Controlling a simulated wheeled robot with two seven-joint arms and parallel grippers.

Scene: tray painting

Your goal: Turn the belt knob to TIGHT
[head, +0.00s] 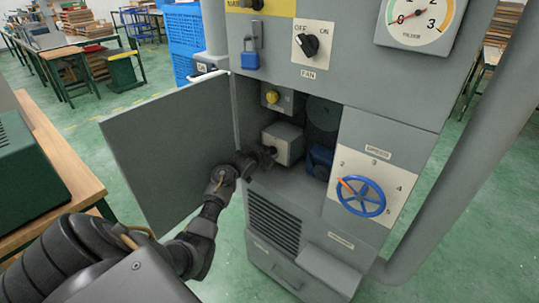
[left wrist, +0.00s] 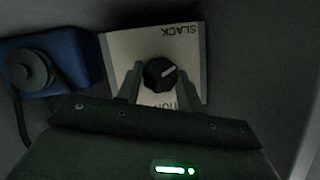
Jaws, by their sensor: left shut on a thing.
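The belt knob (left wrist: 158,74) is a small black knob with a white pointer line on a pale plate (left wrist: 122,46). In the left wrist view the plate reads upside down, with SLACK at the top and partly hidden lettering below. The pointer slants up and to the right in that view. My left gripper (left wrist: 158,88) has its two fingers closed on the knob's sides. In the head view my left gripper (head: 285,143) reaches inside the open cabinet and hides the knob. The TIGHT mark cannot be read. My right gripper is not in view.
A blue motor (head: 319,161) sits right of my gripper in the cabinet. A yellow button (head: 272,97) is above it. The open door (head: 170,145) stands left, close to my arm. A blue handwheel (head: 361,196) and a FAN knob (head: 309,44) are on the front.

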